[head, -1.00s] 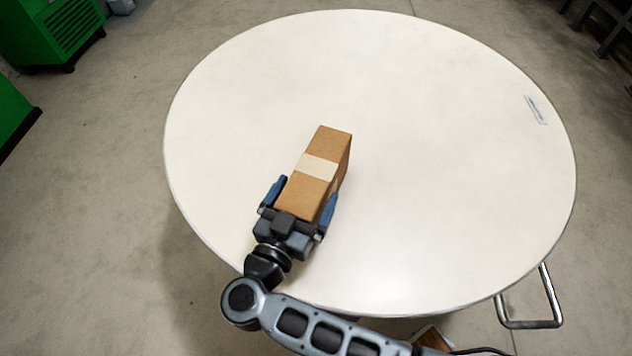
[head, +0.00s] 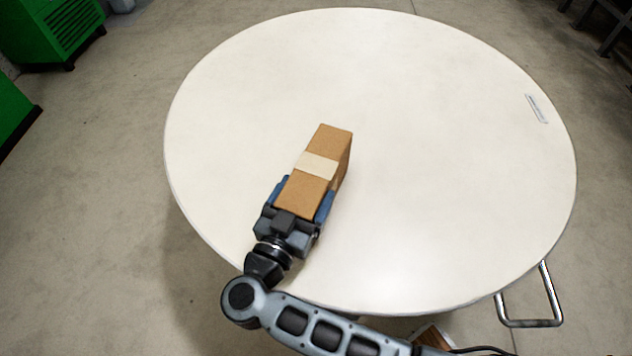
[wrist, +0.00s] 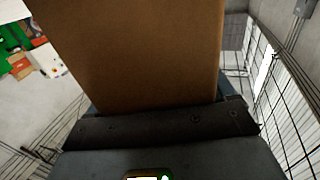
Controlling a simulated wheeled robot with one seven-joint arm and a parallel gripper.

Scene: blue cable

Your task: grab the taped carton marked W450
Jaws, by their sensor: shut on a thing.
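The brown carton (head: 315,178) has a pale tape band across its top and sits on the round white table, left of the middle. No W450 marking can be read in these views. My gripper (head: 305,200) is at the carton's near end, with its blue fingers closed against the two sides. In the wrist view the carton (wrist: 140,50) fills the upper middle, right in front of the gripper's dark body. The fingertips are mostly hidden there. I cannot tell whether the carton is lifted off the table.
The round white table (head: 430,180) is clear around the carton. A small flat label-like strip (head: 537,108) lies near its right edge. A metal loop handle (head: 530,322) sticks out at the lower right. Green cabinets (head: 52,30) stand on the floor at the upper left.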

